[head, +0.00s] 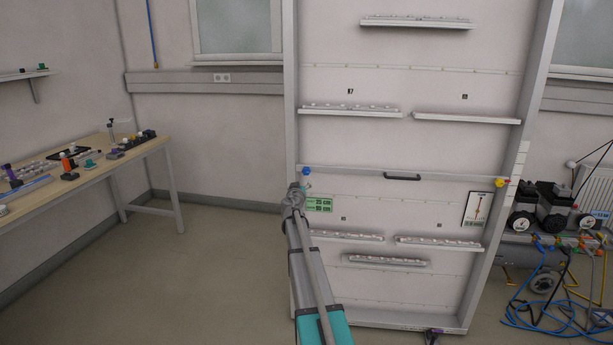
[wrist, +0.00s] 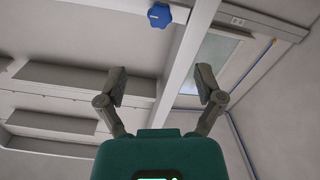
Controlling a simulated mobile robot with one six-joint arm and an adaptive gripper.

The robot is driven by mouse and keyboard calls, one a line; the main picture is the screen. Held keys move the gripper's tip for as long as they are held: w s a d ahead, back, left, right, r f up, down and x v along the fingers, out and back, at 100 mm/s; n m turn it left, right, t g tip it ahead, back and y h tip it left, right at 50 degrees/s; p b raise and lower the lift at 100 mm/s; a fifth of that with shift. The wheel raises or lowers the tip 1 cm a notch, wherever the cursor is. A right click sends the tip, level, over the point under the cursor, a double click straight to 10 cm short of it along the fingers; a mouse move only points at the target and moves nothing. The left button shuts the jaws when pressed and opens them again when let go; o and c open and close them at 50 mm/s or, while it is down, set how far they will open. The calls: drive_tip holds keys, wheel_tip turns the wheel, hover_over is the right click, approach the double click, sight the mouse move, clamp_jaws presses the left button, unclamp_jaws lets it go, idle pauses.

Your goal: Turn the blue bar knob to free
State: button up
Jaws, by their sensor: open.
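In the wrist view the blue knob (wrist: 159,15) is near the top edge, with a lobed outline, mounted on the pale beam. Its exact turned position cannot be told. My gripper (wrist: 162,82) is open and empty, its two fingers apart with the knob beyond them and above in the picture. In the head view my gripper (head: 301,190) is just below the knob, apart from it as far as I can tell.
A yellow knob (head: 500,183) is on the rack's right side, with a dark handle (head: 402,177) between. A green sign (head: 319,204) hangs near my gripper. A wooden table (head: 150,148) with small items stands left; machines and blue hoses (head: 540,310) lie right. The left floor is clear.

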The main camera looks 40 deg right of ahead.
sight(306, 171)
idle(0.4)
drive_tip(key=x, duration=1.4)
drive_tip(key=shift+s, duration=0.1)
drive_tip(key=c, duration=1.1)
drive_tip(key=shift+c, duration=0.2)
